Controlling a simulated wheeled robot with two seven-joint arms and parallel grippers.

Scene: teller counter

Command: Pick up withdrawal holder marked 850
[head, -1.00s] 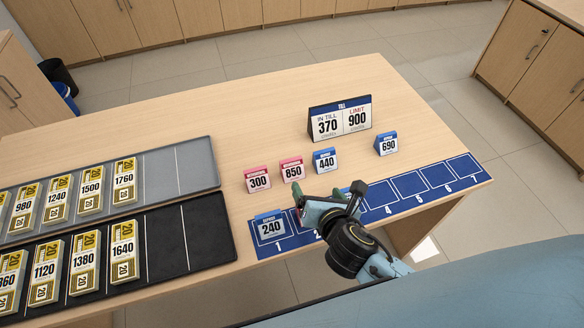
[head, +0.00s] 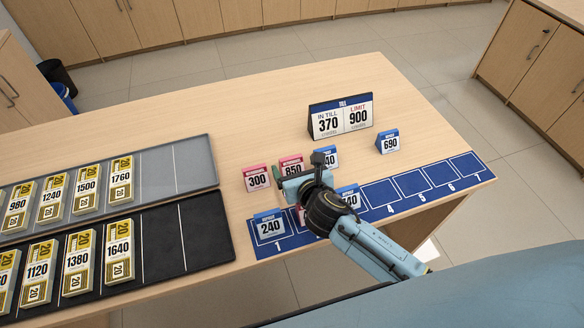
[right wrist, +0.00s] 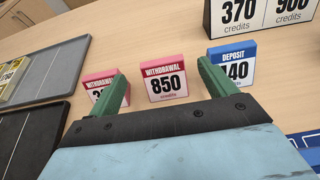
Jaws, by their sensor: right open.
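The pink withdrawal holder marked 850 (head: 291,164) stands upright on the counter, partly hidden by my right gripper in the head view. My right gripper (head: 295,182) is just in front of it. In the right wrist view the 850 holder (right wrist: 164,84) shows beyond and between the two green fingertips of the gripper (right wrist: 165,90). The fingers are apart, with nothing held. The pink 300 holder (head: 257,178) stands to its left. The blue 440 deposit holder (head: 330,155) stands to its right, partly covered. My left gripper is not seen.
A blue numbered mat (head: 411,183) runs along the front edge, with a blue 240 holder (head: 269,227) on slot 1 and other holders partly hidden by my arm. The till sign (head: 341,118) and a 690 holder (head: 388,141) stand behind. Trays of banknote bundles (head: 199,175) lie left.

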